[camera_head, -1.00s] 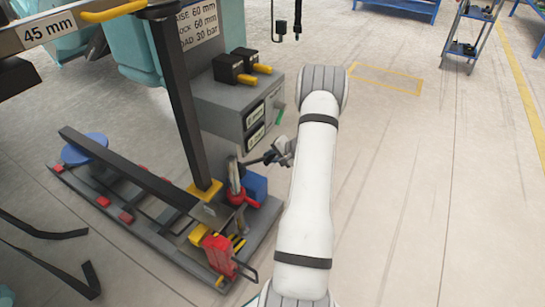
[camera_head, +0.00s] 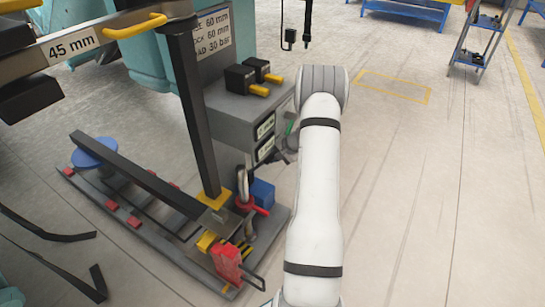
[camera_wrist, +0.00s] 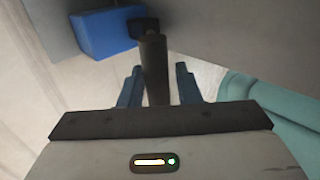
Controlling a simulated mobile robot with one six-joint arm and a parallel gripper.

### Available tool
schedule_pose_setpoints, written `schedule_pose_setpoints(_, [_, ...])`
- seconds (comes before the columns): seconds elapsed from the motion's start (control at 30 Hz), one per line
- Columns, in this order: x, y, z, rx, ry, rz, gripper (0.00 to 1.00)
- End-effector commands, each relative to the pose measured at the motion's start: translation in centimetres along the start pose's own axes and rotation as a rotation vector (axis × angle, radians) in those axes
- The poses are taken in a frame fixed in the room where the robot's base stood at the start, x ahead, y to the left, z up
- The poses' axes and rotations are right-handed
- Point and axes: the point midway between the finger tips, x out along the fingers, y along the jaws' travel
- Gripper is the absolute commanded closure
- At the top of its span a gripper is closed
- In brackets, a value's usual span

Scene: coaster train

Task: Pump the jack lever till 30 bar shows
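The jack lever is a dark round bar (camera_wrist: 154,70) in the wrist view, rising from a dark mount beside a blue block (camera_wrist: 105,32). My gripper (camera_wrist: 158,85) has its two blue-grey fingers apart, one on each side of the bar. A gap shows at the right finger, so it does not look clamped. In the head view my gripper (camera_head: 290,143) is partly hidden behind my arm, right of the grey cabinet. The blue block (camera_head: 262,193) and red jack parts (camera_head: 252,207) stand on the rail base. The pressure reading is not legible.
A grey cabinet (camera_head: 236,122) with two black boxes with yellow handles (camera_head: 243,80) stands close to my gripper. A black post (camera_head: 193,110) and red stand (camera_head: 227,263) are at left.

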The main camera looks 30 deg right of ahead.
Motion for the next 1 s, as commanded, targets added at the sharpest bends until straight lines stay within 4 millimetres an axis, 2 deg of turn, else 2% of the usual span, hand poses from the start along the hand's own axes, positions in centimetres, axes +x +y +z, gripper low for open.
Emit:
schedule_pose_setpoints(0.13, [0.0, 0.1, 0.0, 0.000, 0.001, 0.001, 0.59])
schedule_pose_setpoints(0.37, [-0.2, 0.1, 0.0, 0.000, 0.001, 0.002, 0.59])
schedule_pose_setpoints(0.5, [-1.6, -0.2, -0.1, 0.001, 0.002, 0.001, 0.59])
schedule_pose_setpoints(0.57, [-2.1, 0.8, -0.1, 0.003, 0.002, 0.002, 0.59])
schedule_pose_setpoints(0.8, [-5.9, 4.9, -0.1, 0.006, 0.004, 0.002, 0.59])
schedule_pose_setpoints(1.0, [-8.2, 7.6, -0.1, 0.002, 0.002, 0.002, 0.59])
